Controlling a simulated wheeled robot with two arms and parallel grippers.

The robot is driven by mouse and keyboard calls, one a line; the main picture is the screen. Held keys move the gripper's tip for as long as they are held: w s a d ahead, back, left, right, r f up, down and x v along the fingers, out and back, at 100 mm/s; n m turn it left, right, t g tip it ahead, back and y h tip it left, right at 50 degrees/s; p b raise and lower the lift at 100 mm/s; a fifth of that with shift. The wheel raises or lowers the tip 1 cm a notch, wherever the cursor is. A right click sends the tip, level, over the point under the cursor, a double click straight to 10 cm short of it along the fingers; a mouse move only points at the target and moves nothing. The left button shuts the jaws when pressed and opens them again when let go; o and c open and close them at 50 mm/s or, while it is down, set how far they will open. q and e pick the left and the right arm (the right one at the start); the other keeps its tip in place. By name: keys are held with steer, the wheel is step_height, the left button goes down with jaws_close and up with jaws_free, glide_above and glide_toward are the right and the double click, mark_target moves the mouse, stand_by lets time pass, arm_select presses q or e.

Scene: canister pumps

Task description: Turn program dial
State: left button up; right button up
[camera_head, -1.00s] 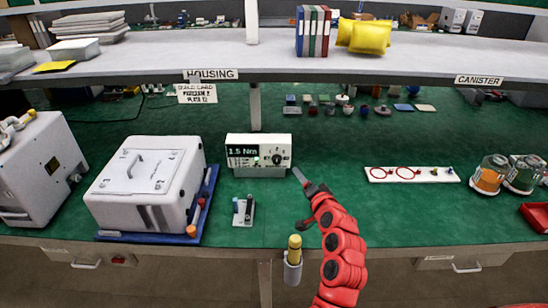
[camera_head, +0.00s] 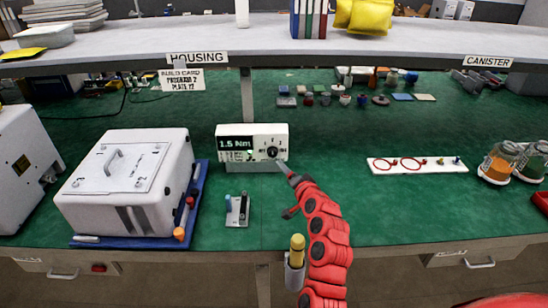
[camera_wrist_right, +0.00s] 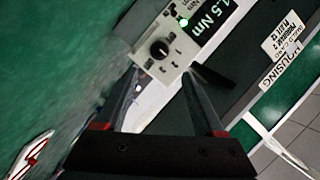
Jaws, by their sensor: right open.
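The program dial (camera_head: 272,152) is a round black knob on the right of the white controller box (camera_head: 250,130), whose dark screen reads "1.5 Nm". In the right wrist view, the dial (camera_wrist_right: 159,48) has a light pointer mark and small printed labels around it. My right gripper (camera_head: 283,168) is just in front of the box, at the dial's lower right. In the wrist view, the right gripper (camera_wrist_right: 160,80) has its fingers apart, with the dial beyond and between the tips; contact cannot be seen. My left gripper is out of view.
A build card (camera_head: 182,79) hangs from the shelf (camera_head: 130,58) and seems to read program 2. A white housing (camera_head: 125,180) on a blue tray stands left. A small stand (camera_head: 238,209) sits in front of the controller.

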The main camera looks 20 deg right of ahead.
mark_target(273, 155)
steer(key=b+x, duration=0.2)
steer(key=x, duration=0.9)
steer(key=shift+w+d+f+b, duration=0.1)
steer(key=shift+w+f+b, duration=0.05)
steer(key=shift+b, duration=0.15)
steer(key=shift+b+x, duration=0.4)
steer(key=shift+x, duration=0.45)
steer(key=shift+w, duration=0.2)
jaws_close()
